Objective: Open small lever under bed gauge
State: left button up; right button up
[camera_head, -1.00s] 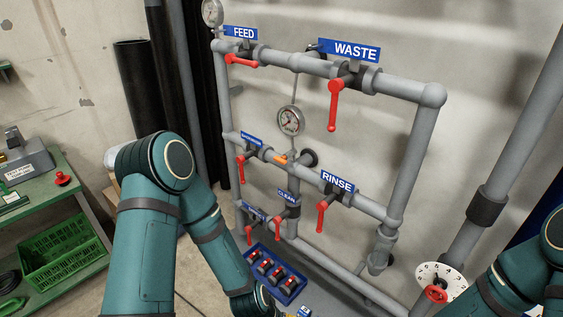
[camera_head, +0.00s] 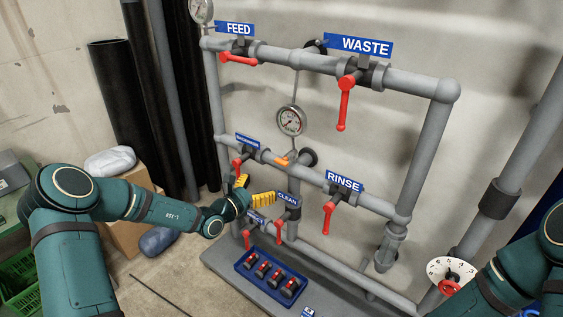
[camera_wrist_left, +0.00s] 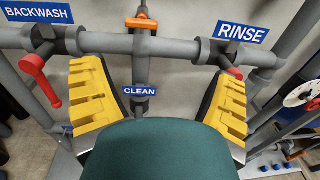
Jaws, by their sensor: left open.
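The round bed gauge (camera_head: 291,121) hangs on the middle of the pipe frame. A small orange lever (camera_head: 284,161) is below it, by the middle horizontal pipe. In the left wrist view the lever (camera_wrist_left: 141,23) lies crosswise over a vertical pipe at the top centre. My left gripper (camera_head: 255,190), with yellow finger pads, is open and empty, in front of and below the lever and apart from it. In the left wrist view the gripper (camera_wrist_left: 160,75) has its pads spread either side of the CLEAN sign. My right gripper is out of view; only the right arm shows.
Red BACKWASH handle (camera_wrist_left: 40,80) and red RINSE handle (camera_head: 328,215) flank the lever. The CLEAN sign (camera_head: 287,199) is close to the left gripper. A blue tray (camera_head: 243,268) with several red-topped parts sits below. FEED and WASTE valves are above.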

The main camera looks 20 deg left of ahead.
aim_at(283, 159)
pick_arm(q)
jog(key=shift+n+t+y, duration=0.5)
jog(key=shift+n, duration=0.1)
jog(key=x, duration=0.4)
jog(key=a+b+x, duration=0.1)
jog(key=x, duration=0.4)
jog(key=a+x, duration=0.1)
jog(key=x, duration=0.3)
jog(key=shift+w+d+r, duration=0.1)
jog(key=shift+w+r, duration=0.25)
jog(key=shift+w, duration=0.4)
jog(key=shift+c, duration=0.4)
jog(key=c, duration=1.1)
